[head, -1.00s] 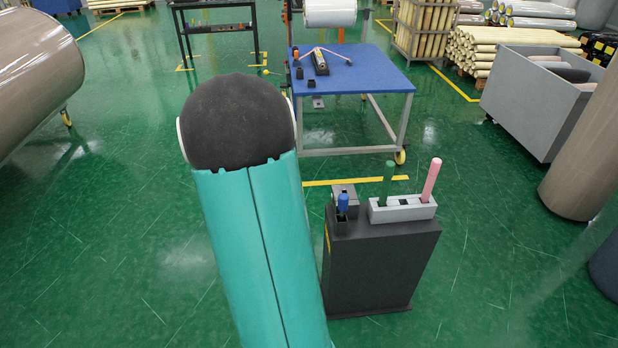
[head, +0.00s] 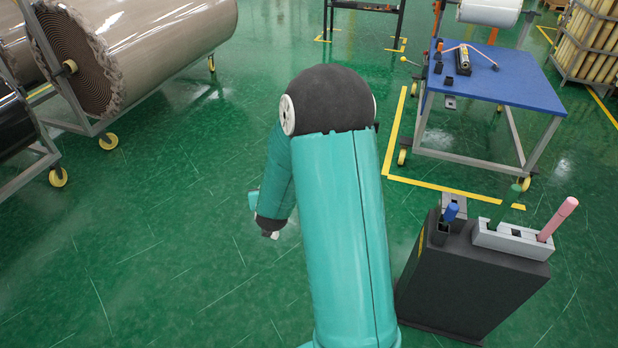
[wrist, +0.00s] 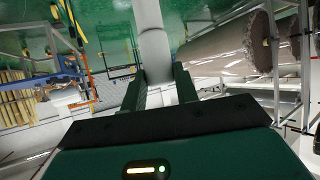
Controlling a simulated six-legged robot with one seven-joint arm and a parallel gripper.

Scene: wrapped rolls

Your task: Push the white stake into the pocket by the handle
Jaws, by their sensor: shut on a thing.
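My gripper (wrist: 159,82) is shut on the white stake (wrist: 152,42) in the wrist view; the stake stands out between the two dark green fingers. In the head view my forearm hangs left of my upper arm, and the hand is mostly hidden. A grey block (head: 510,238) with pockets sits on a dark pedestal (head: 465,285) at the lower right. A pink stake (head: 558,218) leans in its right end. The held stake is well away from the block.
A blue-handled tool (head: 451,212) stands in a dark holder beside the block. A blue-topped table (head: 500,80) stands behind. A big brown wrapped roll (head: 160,40) on a wheeled stand is at the upper left. Green floor is open left of my arm.

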